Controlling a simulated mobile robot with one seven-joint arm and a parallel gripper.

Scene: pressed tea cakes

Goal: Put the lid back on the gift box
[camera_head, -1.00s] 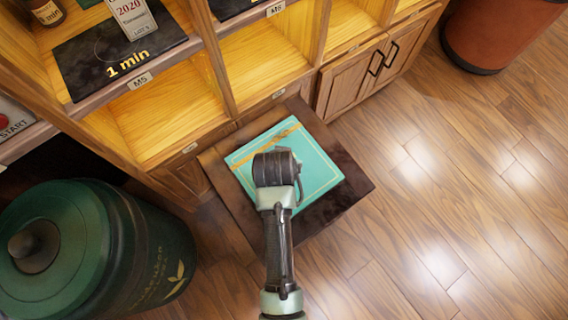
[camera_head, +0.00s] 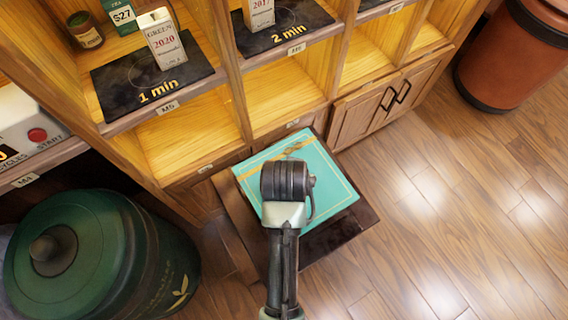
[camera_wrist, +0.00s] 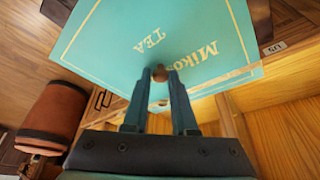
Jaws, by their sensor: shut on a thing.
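The gift box lid (camera_head: 334,187) is a flat turquoise square with a thin gold border and a gold ribbon motif. In the wrist view the lid (camera_wrist: 112,40) bears gold lettering and a small round knob (camera_wrist: 158,77). My gripper (camera_wrist: 160,78) is shut on that knob. In the head view my wrist hides the middle of the lid and the fingers.
Wooden shelving (camera_head: 232,100) stands just behind, with black mats (camera_head: 108,88) and tea packets (camera_head: 163,42) on its upper shelf. A green lidded canister (camera_head: 160,262) is at left. A terracotta bin (camera_head: 515,60) is at upper right. The floor at right is clear.

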